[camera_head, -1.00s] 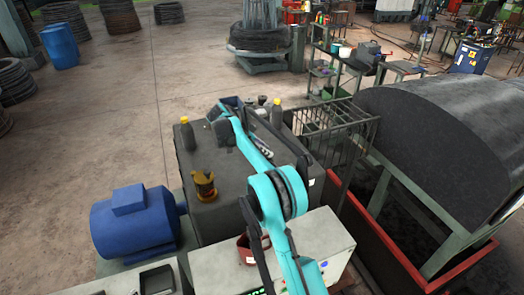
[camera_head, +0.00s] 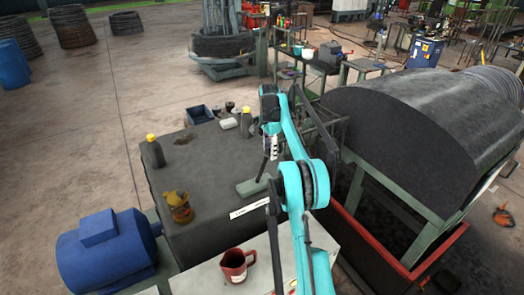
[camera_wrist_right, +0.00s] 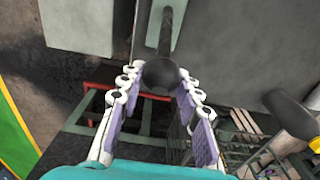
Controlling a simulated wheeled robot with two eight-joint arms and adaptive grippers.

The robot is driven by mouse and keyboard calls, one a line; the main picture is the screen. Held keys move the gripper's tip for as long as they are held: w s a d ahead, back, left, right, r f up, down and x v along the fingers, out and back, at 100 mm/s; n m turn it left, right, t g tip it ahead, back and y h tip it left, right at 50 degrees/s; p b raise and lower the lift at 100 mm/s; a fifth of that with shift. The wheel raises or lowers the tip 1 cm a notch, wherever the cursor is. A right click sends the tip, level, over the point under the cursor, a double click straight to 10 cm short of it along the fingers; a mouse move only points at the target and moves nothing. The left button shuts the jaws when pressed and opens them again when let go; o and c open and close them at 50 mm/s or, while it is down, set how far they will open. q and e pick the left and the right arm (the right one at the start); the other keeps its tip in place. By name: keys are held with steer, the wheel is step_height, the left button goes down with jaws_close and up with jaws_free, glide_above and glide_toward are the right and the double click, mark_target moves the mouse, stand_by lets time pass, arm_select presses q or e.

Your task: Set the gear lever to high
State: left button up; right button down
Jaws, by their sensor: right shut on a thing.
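The gear lever (camera_head: 263,168) is a thin dark rod rising from a grey-green base plate (camera_head: 248,187) on the dark housing. A white label strip (camera_head: 250,208) lies in front of it; its lettering is too small to read surely. My right gripper (camera_head: 271,143) is over the lever's top end. In the right wrist view, the lever's round black knob (camera_wrist_right: 160,74) sits between the two padded fingers of my right gripper (camera_wrist_right: 158,84), which is shut on it. The arm hides part of the area right of the lever. My left gripper is not in view.
A red mug (camera_head: 237,265) stands on the pale cabinet in front. A blue motor (camera_head: 105,250) is at left, the large drum (camera_head: 400,130) at right.

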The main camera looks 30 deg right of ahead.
steer(key=shift+d+f, duration=0.3)
steer(key=shift+d, duration=0.35)
steer(key=shift+s+d+f, duration=0.1)
steer(key=shift+d+f, duration=0.1)
steer(key=shift+d, duration=0.1)
steer(key=c, duration=1.4)
jaws_free()
steer(key=o, duration=0.3)
steer(key=shift+d+f, duration=0.1)
steer(key=shift+d, duration=0.05)
steer(key=shift+o, duration=0.2)
step_height(320, 180, up, 7)
steer(key=shift+r, duration=0.2)
